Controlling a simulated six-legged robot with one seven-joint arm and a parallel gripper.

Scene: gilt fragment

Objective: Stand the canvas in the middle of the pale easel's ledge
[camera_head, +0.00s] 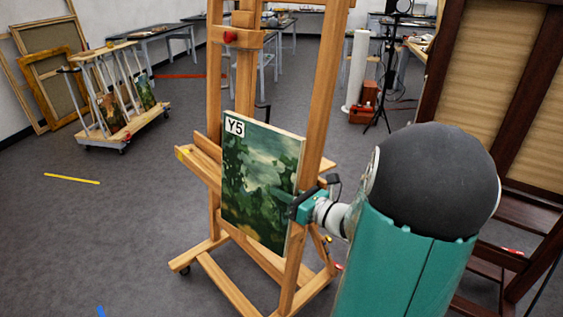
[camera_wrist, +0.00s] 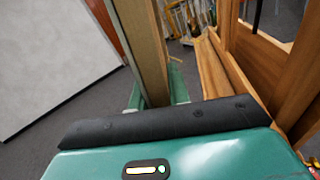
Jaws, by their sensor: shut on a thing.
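The canvas (camera_head: 262,180) is a green landscape painting with a "Y5" label at its top left corner. It is upright and slightly turned in front of the pale easel (camera_head: 325,70). My gripper (camera_head: 299,206) is shut on the canvas's right edge. In the wrist view the canvas (camera_wrist: 143,40) shows edge-on between my gripper's fingers (camera_wrist: 158,95). The easel's ledge (camera_head: 200,168) shows left of the canvas; its middle is hidden behind it. The canvas's lower edge appears below ledge height, in front of it. In the wrist view the wooden ledge (camera_wrist: 225,75) lies right of the canvas, with a gap between them.
A dark brown easel (camera_head: 480,130) stands close on the right. A wheeled rack (camera_head: 120,110) with paintings stands at the far left, beside leaning frames (camera_head: 50,75). Tables (camera_head: 150,42) and a black tripod (camera_head: 380,90) are at the back. The floor at left is mostly clear.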

